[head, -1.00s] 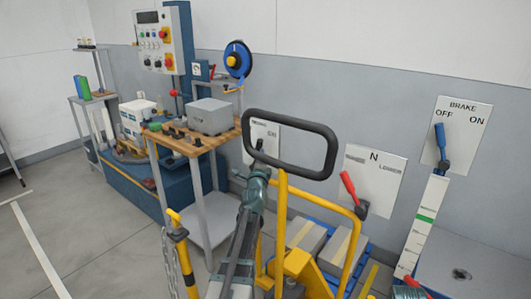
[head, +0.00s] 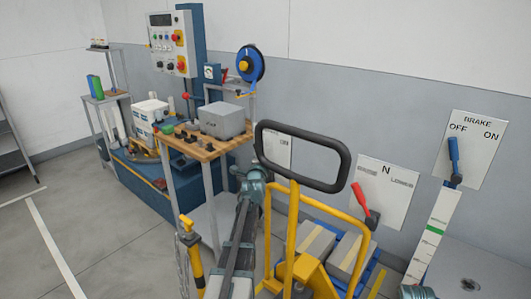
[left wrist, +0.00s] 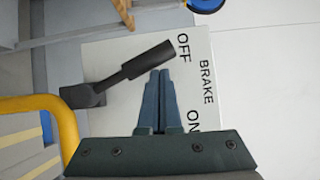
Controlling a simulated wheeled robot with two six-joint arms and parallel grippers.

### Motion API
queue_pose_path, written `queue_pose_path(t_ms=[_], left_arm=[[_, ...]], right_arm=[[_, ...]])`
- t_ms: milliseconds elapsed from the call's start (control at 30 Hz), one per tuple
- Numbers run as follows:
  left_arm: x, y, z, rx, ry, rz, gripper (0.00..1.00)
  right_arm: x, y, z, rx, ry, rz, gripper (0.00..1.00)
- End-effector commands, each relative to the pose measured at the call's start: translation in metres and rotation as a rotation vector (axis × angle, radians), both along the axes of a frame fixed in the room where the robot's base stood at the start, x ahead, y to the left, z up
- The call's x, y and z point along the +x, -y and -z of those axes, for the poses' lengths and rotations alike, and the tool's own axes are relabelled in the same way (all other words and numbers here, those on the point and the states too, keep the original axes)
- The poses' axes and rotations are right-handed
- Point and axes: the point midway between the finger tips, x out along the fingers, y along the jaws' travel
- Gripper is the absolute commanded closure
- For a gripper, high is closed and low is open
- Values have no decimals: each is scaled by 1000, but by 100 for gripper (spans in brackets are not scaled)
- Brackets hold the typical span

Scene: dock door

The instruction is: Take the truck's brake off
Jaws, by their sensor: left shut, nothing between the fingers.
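In the left wrist view a white plate (left wrist: 108,58) lettered OFF, BRAKE and ON carries a black lever (left wrist: 150,60). The lever slants from its pivot toward OFF. My left gripper (left wrist: 158,75) is shut and empty, its fingers beside the lever on the ON side; I cannot tell whether they touch it. In the head view my left gripper (head: 252,176) is beside the truck's black handle loop (head: 300,127), near a partly hidden plate (head: 280,150). Another BRAKE plate (head: 487,150) at the right has a blue lever (head: 453,153) near OFF.
The truck's yellow frame (head: 330,205) stands close to my left arm. A plate marked N (head: 400,205) has a red lever (head: 361,198). A wooden-topped bench (head: 207,156) with a grey box (head: 223,119) stands at the left. Floor at the lower left is clear.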

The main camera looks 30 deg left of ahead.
Motion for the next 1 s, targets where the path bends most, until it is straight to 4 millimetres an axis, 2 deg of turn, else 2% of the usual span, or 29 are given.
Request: queue_pose_path(t_ms=[33, 200, 400, 1000], left_arm=[[1, -5, -5, -32, -2, -2, 100], [2, -14, -4, -167, -13, -1, 100], [2, -20, -1, -288, -22, -1, 100], [1, -23, 3, -342, -27, -3, 100]], right_arm=[[0, 0, -9, 0, 0, 0, 50], [0, 0, -25, 0, 0, 0, 50], [0, 0, -36, 0, 0, 0, 50], [0, 0, -39, 0, 0, 0, 50]])
